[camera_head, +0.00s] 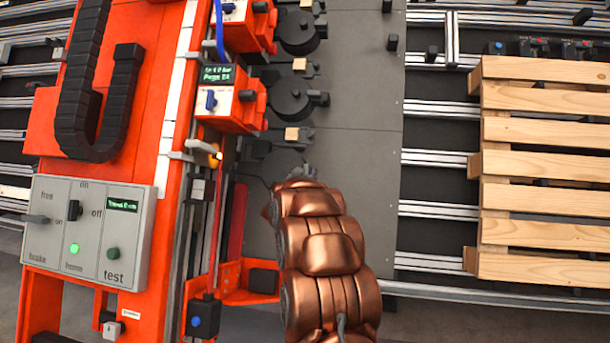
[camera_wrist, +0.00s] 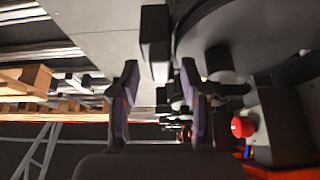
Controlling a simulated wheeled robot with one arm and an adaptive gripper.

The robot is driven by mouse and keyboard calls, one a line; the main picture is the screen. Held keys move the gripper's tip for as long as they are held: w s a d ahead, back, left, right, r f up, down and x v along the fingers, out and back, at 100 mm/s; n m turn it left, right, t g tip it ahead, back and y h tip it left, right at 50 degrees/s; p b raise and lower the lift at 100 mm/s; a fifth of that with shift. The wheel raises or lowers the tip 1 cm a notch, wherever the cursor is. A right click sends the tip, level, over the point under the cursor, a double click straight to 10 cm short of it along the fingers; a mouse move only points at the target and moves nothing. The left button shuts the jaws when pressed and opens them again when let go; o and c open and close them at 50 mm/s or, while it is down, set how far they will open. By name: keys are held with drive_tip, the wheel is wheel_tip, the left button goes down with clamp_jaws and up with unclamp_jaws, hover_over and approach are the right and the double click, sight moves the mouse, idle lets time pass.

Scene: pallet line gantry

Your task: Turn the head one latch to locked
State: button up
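My gripper (camera_wrist: 159,80) is open in the wrist view, with two dark fingers apart and nothing held between them. In the head view it is mostly hidden beyond my copper arm, near the lowest dark round head (camera_head: 283,165). Above that stand more dark round heads (camera_head: 292,103), each with a small tan block. An orange unit (camera_head: 228,108) beside them carries a blue knob and a green-lit screen. A pale lever (camera_head: 203,147) with an orange-yellow end sits just below this unit. I cannot tell which part is the head one latch.
A grey control panel (camera_head: 88,232) with switches and a lit green button is on the orange gantry at left. A wooden pallet (camera_head: 545,165) lies on rails at right. A grey plate (camera_head: 365,120) lies between. A red round part (camera_wrist: 242,126) is right of my fingers.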

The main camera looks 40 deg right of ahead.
clamp_jaws()
drive_tip(key=shift+w+r+m+p, duration=0.1)
drive_tip(key=shift+r+m+p, duration=0.1)
drive_tip(key=shift+m+p, duration=0.4)
drive_tip(key=m+g+p, duration=0.3)
drive_tip(key=m+p, duration=0.3)
drive_tip(key=p, duration=0.2)
drive_tip(key=m+g+y+p, duration=0.1)
drive_tip(key=m+g+p, duration=0.2)
drive_tip(key=m+p, duration=0.4)
drive_tip(key=m+g+p, duration=0.3)
drive_tip(key=m+p, duration=0.4)
drive_tip(key=p, duration=0.2)
drive_tip(key=shift+w+r+y, duration=0.3)
drive_tip(key=shift+w, duration=0.1)
drive_tip(key=shift+g, duration=0.4)
drive_tip(key=shift+o, duration=0.2)
unclamp_jaws()
